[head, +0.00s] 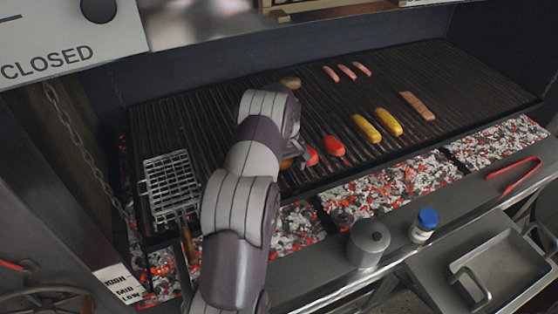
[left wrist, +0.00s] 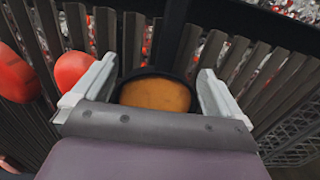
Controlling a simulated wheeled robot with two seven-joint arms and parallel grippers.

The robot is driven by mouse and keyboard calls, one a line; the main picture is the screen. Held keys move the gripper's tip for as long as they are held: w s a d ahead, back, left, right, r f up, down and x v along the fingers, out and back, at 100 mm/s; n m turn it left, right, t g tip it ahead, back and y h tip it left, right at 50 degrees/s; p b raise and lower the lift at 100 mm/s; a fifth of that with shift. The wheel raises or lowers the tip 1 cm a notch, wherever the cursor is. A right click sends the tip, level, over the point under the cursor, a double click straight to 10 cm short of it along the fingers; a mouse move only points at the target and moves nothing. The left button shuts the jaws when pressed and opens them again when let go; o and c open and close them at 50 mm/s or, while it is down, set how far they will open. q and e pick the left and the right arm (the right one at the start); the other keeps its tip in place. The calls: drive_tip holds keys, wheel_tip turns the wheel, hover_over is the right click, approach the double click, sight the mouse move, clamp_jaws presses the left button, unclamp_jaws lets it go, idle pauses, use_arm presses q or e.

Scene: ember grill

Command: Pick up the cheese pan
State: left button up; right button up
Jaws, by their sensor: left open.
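The cheese pan (left wrist: 156,92) is a small dark round pan filled with orange-yellow cheese. In the left wrist view it lies between the fingers of my left gripper (left wrist: 158,72), its dark handle (left wrist: 172,40) running toward the grill's edge and the coals. In the head view only a bit of orange cheese (head: 287,163) shows beside my gripper (head: 299,157); my arm hides the rest. My left gripper is open, with a finger on either side of the pan and no clear grip on it. My right gripper is not in view.
Two red peppers (head: 333,146) lie close right of the pan. Yellow corn (head: 389,122), sausages (head: 346,72) and a brown sausage (head: 417,106) lie farther right on the grate (head: 470,80). A wire basket (head: 171,184) is at left. A metal pot (head: 368,243) and shaker (head: 424,226) stand on the front ledge.

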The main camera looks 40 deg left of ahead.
use_arm(q)
drive_tip(key=shift+s+f, duration=0.15)
drive_tip(key=shift+f, duration=0.25)
clamp_jaws()
drive_tip(key=shift+r, duration=0.1)
